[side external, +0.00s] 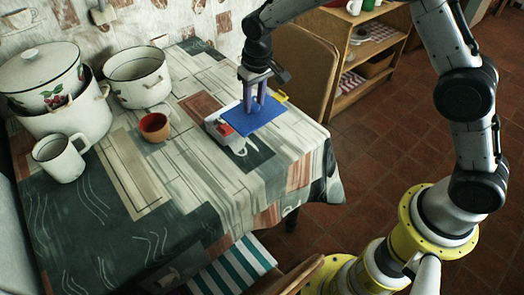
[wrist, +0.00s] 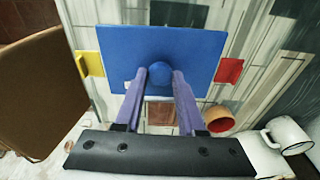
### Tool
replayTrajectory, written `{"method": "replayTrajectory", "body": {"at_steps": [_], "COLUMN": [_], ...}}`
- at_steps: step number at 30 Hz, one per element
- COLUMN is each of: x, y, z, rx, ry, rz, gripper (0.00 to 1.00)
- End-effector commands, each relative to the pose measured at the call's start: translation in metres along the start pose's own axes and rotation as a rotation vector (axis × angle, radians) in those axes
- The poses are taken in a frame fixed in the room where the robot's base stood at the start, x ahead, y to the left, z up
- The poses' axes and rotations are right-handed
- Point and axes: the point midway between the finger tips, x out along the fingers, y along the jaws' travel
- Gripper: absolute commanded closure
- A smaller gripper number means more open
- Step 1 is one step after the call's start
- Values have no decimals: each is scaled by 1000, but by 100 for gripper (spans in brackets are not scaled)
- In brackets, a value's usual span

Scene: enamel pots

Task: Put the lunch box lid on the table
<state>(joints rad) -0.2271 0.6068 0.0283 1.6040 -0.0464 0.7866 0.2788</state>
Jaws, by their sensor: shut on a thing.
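The lunch box lid (side external: 262,118) is a flat blue square with a round blue knob, also seen in the wrist view (wrist: 197,45). My gripper (side external: 255,108) points down at the lid's middle, its purple fingers shut on the knob (wrist: 160,72). The lid is over the white lunch box (side external: 238,147), hiding most of it. A red latch (wrist: 229,71) and a yellow latch (wrist: 90,63) stick out on opposite sides of the box. I cannot tell whether the lid touches the box or is slightly above it.
An orange-brown cup (side external: 154,127) stands left of the box. Farther left are a white mug (side external: 60,158), an open white pot (side external: 137,77) and stacked pots (side external: 42,75). A brown chair (side external: 304,70) is behind. The tablecloth's front (side external: 150,215) is clear.

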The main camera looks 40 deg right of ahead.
Motion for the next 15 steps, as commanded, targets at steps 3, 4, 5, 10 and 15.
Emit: {"method": "replayTrajectory", "body": {"at_steps": [3,4,5,10,15], "x": [-13,-15,-17,-26,-29], "y": [6,8,10,21,29], "z": [39,48,59,113,153], "rx": [4,5,6,13,18], "ry": [1,2,1,2,1], "rz": [1,1,1,0,-1], "gripper": [100,100,100,100,100]}}
